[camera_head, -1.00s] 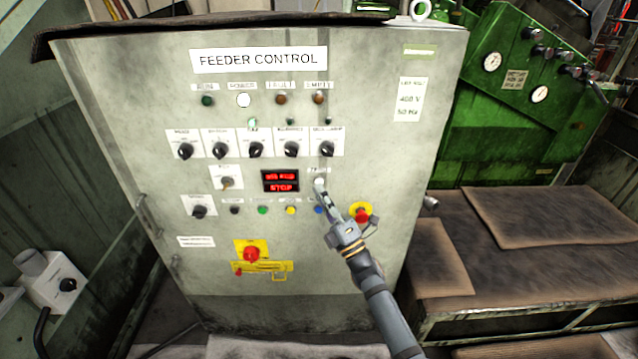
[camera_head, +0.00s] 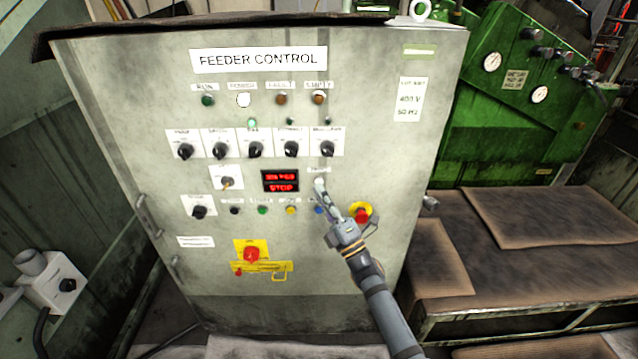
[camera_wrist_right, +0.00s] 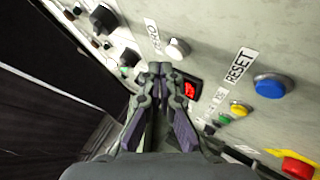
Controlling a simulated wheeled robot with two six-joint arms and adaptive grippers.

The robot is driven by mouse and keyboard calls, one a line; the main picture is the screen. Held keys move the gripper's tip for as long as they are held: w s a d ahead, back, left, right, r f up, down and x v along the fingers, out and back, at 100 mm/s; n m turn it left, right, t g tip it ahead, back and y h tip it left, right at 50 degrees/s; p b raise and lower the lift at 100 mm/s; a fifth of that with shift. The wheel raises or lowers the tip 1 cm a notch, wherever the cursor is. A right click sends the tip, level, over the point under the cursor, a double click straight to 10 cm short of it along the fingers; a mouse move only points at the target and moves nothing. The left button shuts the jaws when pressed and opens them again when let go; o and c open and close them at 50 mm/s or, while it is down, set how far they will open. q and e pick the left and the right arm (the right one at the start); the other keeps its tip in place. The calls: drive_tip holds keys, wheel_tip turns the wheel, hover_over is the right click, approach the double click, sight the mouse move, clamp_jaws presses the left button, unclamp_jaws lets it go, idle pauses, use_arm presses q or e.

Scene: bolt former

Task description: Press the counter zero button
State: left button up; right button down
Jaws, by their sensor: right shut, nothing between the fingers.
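The zero button is a round white push button under a ZERO label, in the right wrist view (camera_wrist_right: 177,48). In the head view the white button (camera_head: 319,181) sits right of the red display on the grey feeder control cabinet (camera_head: 130,110). My right gripper (camera_head: 321,188) is shut and empty, its tips at the lower edge of the button in the picture. In the wrist view the closed fingertips (camera_wrist_right: 159,68) point toward the panel just beside the button. I cannot tell whether they touch it. My left gripper is not in view.
The red display (camera_head: 281,181) reads STOP on its lower line. A blue reset button (camera_wrist_right: 270,86) lies near the zero button, with yellow and green buttons beside it. A red emergency button (camera_head: 361,215) on yellow is to the right. Several black knobs are above.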

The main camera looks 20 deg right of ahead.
drive_tip(key=shift+w+d, duration=0.1)
drive_tip(key=shift+w, duration=0.3)
drive_tip(key=shift+w+d+b, duration=0.1)
drive_tip(key=shift+w+b, duration=0.25)
drive_tip(key=shift+b, duration=0.1)
idle(0.4)
drive_tip(key=shift+s, duration=0.1)
idle(0.3)
drive_tip(key=shift+s+a+p, duration=0.2)
drive_tip(key=shift+s+p, duration=0.1)
drive_tip(key=shift+s, duration=0.4)
drive_tip(key=s+p, duration=0.1)
drive_tip(key=s, duration=0.1)
drive_tip(key=s+a, duration=0.1)
drive_tip(key=s, duration=0.1)
drive_tip(key=shift+s+a+p, duration=0.2)
drive_tip(key=shift+s+p, duration=0.2)
